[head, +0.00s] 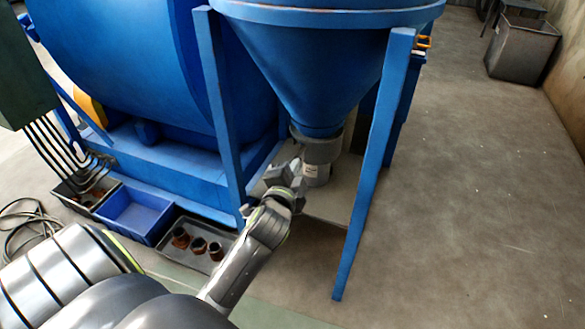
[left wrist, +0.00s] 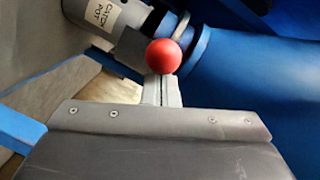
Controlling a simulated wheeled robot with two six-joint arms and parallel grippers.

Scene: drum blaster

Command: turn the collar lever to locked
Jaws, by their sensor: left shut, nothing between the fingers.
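The collar lever shows in the left wrist view as a red ball knob (left wrist: 163,56) on a short pale metal rod (left wrist: 182,24). The rod runs up to the dark collar area between the blue cone and the grey catch pot (left wrist: 78,32), which carries a paper label. In the head view the grey collar and pot (head: 319,152) hang under the blue hopper cone (head: 315,90); the red knob is not visible there. My left gripper (head: 283,172) is shut and empty beside the pot. Its fingertips (left wrist: 162,88) lie just below the knob in the wrist view; contact cannot be told.
Blue hopper legs (head: 375,165) and (head: 222,110) stand on either side of the cone. A blue bin (head: 128,238) and a grey tray (head: 160,247) holding brown parts sit at the left. A large blue drum (head: 150,60) is behind.

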